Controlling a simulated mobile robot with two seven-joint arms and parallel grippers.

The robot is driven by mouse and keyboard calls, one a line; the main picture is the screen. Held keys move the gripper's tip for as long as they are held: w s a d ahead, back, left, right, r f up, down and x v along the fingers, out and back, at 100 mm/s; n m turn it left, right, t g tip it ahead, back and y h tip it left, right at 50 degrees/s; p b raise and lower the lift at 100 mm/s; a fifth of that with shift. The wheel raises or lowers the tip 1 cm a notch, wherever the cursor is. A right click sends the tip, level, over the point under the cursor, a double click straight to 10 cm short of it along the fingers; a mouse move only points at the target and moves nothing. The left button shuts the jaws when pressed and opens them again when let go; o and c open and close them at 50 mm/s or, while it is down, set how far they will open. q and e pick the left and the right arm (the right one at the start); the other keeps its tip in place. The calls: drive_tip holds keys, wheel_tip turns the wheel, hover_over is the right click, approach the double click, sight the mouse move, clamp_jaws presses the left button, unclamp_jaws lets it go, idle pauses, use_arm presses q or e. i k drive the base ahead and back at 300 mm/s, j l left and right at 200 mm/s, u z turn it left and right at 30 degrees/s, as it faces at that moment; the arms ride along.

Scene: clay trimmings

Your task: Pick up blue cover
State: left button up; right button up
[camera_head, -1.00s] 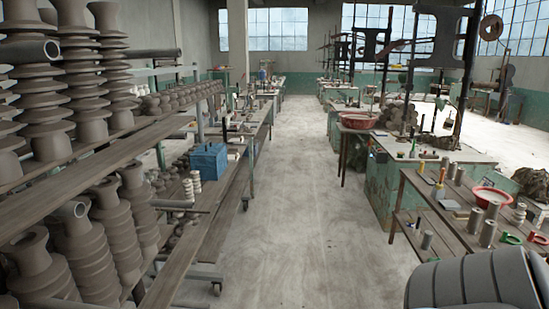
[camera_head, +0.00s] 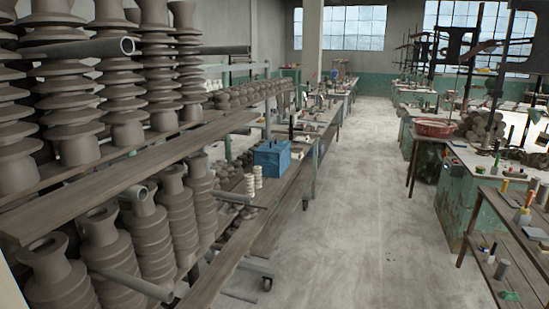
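A blue box-shaped thing (camera_head: 271,158) stands on the lower shelf of the rack, left of the middle of the head view. It is the only large blue thing I see. I cannot tell whether it is a cover over something or a solid box. Small stacks of pale ringed pieces (camera_head: 250,184) stand just in front of it. Neither of my grippers is in view.
The wooden rack (camera_head: 130,180) on the left holds many stacked grey clay insulators (camera_head: 152,80), with pipes jutting out. A concrete aisle (camera_head: 345,200) runs clear through the middle. Worktables (camera_head: 515,240) with tools and a red basin (camera_head: 434,128) line the right.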

sight(273, 156)
drive_tip(key=i+l+z, duration=0.25)
drive_tip(key=i, duration=0.3)
drive_tip(key=i+l+z, duration=0.2)
drive_tip(key=i, duration=0.55)
drive_tip(key=i+l+z, duration=0.2)
drive_tip(key=i, duration=2.15)
drive_tip(key=i+u, duration=0.75)
drive_tip(key=i+l+u, duration=0.25)
drive_tip(key=u, duration=0.15)
drive_tip(key=i, duration=0.1)
